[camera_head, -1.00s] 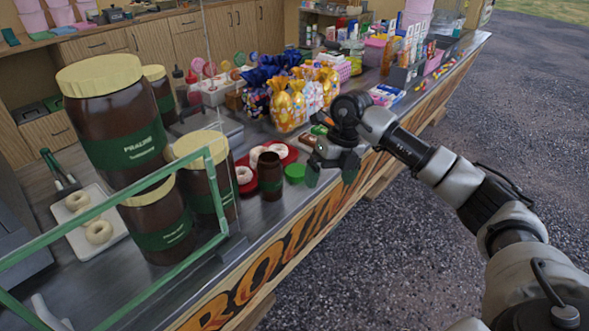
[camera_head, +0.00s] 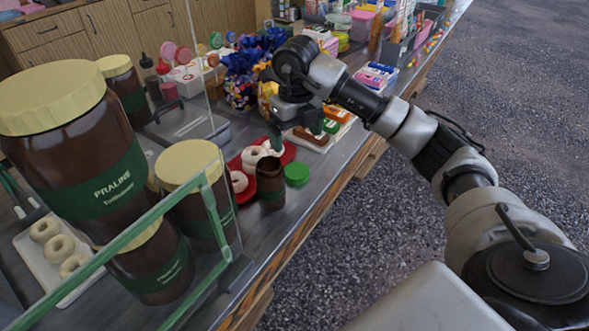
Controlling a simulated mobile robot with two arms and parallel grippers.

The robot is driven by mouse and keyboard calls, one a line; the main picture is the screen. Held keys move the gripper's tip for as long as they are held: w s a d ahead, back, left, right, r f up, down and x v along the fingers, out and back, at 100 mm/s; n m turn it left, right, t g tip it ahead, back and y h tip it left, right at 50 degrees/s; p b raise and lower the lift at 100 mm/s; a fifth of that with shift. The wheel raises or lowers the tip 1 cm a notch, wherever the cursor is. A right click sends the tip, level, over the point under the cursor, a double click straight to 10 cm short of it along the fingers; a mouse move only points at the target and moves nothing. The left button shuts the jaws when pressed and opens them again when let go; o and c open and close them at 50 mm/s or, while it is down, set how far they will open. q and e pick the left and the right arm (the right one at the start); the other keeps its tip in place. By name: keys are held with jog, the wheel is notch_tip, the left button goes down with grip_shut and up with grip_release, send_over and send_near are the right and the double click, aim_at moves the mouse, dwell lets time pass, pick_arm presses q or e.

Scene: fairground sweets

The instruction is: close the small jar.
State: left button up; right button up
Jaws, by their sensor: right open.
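The small jar (camera_head: 270,187) is brown with a dark band. It stands upright and open-topped on the counter. A green lid (camera_head: 297,174) lies on the counter just right of the jar, apart from it. My right gripper (camera_head: 296,133) is open and empty, pointing down above and behind the jar and lid. Its dark green fingertips are apart and touch neither. My left gripper is not in view.
A red tray (camera_head: 285,152) with white ring sweets sits behind and left of the jar. Large praline jars (camera_head: 83,150) and a green-edged glass guard (camera_head: 172,210) stand at left. Wrapped sweets and boxes (camera_head: 375,76) fill the counter behind. The counter's front edge is close at right.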

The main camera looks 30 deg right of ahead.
send_over(298, 172)
jog(key=shift+w+a+f, duration=0.1)
jog(key=shift+a+f, duration=0.05)
jog(key=shift+f, duration=1.3)
jog(key=shift+a+f, duration=0.1)
jog(key=shift+f, duration=1.3)
jog(key=shift+d+f+p, duration=0.15)
jog(key=shift+f+p, duration=0.05)
jog(key=shift+f, duration=1.1)
jog(key=shift+d+f+p, duration=0.1)
jog(key=shift+f+p, duration=0.05)
jog(key=shift+f, duration=1.15)
jog(key=shift+c, duration=0.2)
jog(key=c, duration=0.9)
